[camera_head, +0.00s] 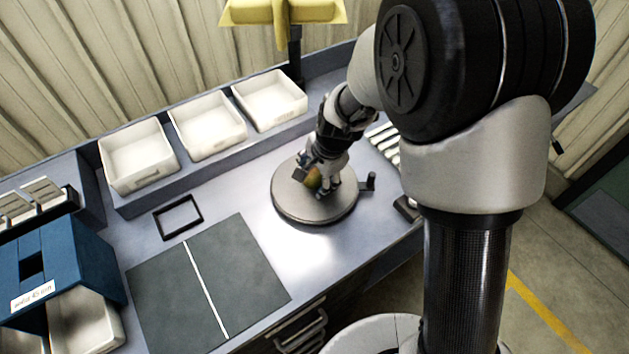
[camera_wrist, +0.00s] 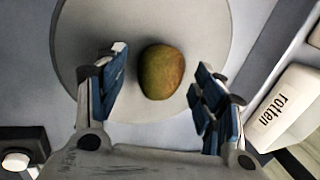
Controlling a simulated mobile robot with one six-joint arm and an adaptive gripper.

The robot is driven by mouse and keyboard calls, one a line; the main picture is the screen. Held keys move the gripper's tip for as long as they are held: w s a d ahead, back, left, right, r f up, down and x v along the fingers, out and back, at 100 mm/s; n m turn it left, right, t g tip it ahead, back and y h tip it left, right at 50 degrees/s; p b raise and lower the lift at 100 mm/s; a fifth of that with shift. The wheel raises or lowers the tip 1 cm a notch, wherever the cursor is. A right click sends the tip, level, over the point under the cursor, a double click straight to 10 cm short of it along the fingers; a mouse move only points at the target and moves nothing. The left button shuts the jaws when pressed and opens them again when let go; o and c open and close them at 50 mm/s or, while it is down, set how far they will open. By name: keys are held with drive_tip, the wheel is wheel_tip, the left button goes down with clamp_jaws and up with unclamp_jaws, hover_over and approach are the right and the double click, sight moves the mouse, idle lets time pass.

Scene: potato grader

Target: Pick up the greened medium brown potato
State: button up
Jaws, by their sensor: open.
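The potato (camera_wrist: 161,72) is brown with a greenish tinge. It lies on the round grey turntable (camera_wrist: 205,28), between the two blue-padded fingers of my gripper (camera_wrist: 158,88). A gap shows between the potato and each finger in the wrist view, so my gripper is open and not holding it. In the head view the potato (camera_head: 313,178) shows beside the fingers of my gripper (camera_head: 318,182), which hides part of it. The turntable (camera_head: 290,207) also shows there, with a small dark handle at its right.
Three empty white bins (camera_head: 138,158) stand on a ledge behind the turntable. A dark mat (camera_head: 165,305) with a white line, a black square frame (camera_head: 178,217) and a blue box (camera_head: 60,265) lie to the left. A white block labelled "rotten" (camera_wrist: 285,108) is at the right.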

drive_tip(key=shift+w+a+f, duration=0.1)
drive_tip(key=shift+w+f, duration=0.05)
drive_tip(key=shift+f, duration=0.15)
drive_tip(key=shift+r, duration=0.1)
drive_tip(key=c, duration=1.3)
